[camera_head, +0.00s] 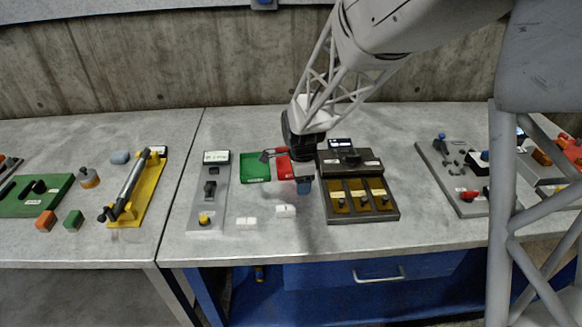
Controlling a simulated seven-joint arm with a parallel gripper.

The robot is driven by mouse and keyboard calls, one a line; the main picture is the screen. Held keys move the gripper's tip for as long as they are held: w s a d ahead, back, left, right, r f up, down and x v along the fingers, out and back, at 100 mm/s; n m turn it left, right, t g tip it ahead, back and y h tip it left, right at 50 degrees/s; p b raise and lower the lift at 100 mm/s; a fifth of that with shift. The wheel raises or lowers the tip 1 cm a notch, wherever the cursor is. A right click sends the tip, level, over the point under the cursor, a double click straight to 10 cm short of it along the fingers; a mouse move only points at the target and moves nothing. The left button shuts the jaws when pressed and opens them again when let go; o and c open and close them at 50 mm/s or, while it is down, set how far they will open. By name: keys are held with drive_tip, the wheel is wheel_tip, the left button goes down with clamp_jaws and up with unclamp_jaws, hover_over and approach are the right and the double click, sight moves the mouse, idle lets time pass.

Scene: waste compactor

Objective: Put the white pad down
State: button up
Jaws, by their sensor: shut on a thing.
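My gripper (304,172) points down over the middle of the table, shut on a small blue block (304,187). The block hangs below the dark fingers and seems to be just above the table. Two small white pads lie on the table. One white pad (285,211) is just below and left of the block in the picture. The other white pad (246,222) lies further left. Neither pad is in my gripper. The finger contact on the block is too small to see clearly.
A green tray (255,168) and a red tray (284,170) lie behind and left of my gripper. A dark device with yellow bays (361,198) stands close on the right. A grey switch panel (209,195) stands left. The table's front strip is clear.

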drive_tip(key=shift+d+m, duration=0.3)
drive_tip(key=shift+d, duration=0.1)
drive_tip(key=w+a, duration=0.1)
drive_tip(key=w, duration=0.4)
drive_tip(key=w+f, duration=0.1)
drive_tip(key=w, duration=0.4)
drive_tip(key=w+a, duration=0.1)
drive_tip(key=w, duration=0.4)
drive_tip(key=shift+w+a+f, duration=0.25)
drive_tip(key=shift+w+a, duration=0.1)
drive_tip(key=shift+w, duration=0.05)
drive_tip(key=shift+f, duration=0.1)
drive_tip(key=shift+f, duration=1.7)
drive_tip(key=shift+f, duration=0.15)
drive_tip(key=o, duration=1)
